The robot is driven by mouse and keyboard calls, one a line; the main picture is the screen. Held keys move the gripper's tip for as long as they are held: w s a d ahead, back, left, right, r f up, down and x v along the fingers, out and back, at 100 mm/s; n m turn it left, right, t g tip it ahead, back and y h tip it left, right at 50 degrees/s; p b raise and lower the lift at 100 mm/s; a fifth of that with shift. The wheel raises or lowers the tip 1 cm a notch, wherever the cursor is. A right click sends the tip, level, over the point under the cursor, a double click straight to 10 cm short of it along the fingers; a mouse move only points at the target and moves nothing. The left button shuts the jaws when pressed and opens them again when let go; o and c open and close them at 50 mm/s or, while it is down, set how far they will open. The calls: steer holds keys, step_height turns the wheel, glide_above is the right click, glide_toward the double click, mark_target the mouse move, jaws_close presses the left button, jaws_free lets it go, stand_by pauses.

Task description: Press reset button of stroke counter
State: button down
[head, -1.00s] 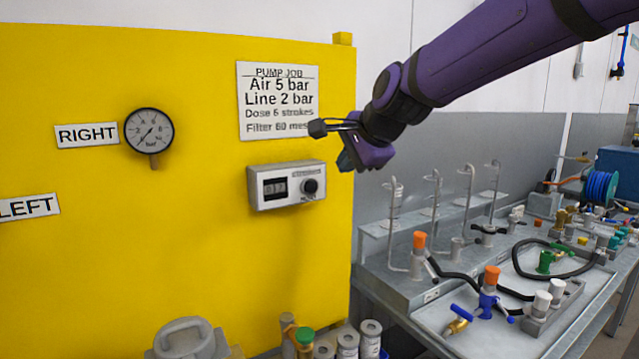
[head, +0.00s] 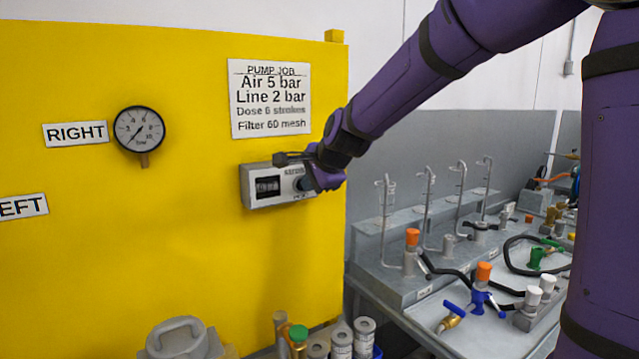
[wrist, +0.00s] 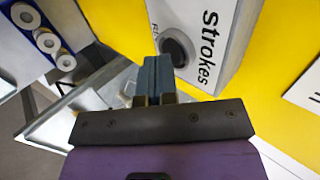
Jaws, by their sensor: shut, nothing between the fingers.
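The stroke counter (head: 262,187) is a light grey box on the yellow panel, with a dark display window at its left. In the head view my gripper (head: 303,183) is at the counter's right side and hides most of the button there. In the wrist view the round black reset button (wrist: 178,48) shows on the white face beside the word "Strokes". The shut fingertips of my gripper, also in the wrist view (wrist: 158,62), are empty and appear just beside the button. I cannot tell whether they touch it.
The yellow panel (head: 130,240) carries a pressure gauge (head: 139,130), label plates and a "PUMP JOB" sign (head: 270,98) above the counter. A grey bench (head: 405,290) with hooks, valves and hoses stands at the right. Canisters (head: 342,340) stand below the panel.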

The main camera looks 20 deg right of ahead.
steer(key=shift+w+a, duration=0.1)
steer(key=shift+w, duration=0.25)
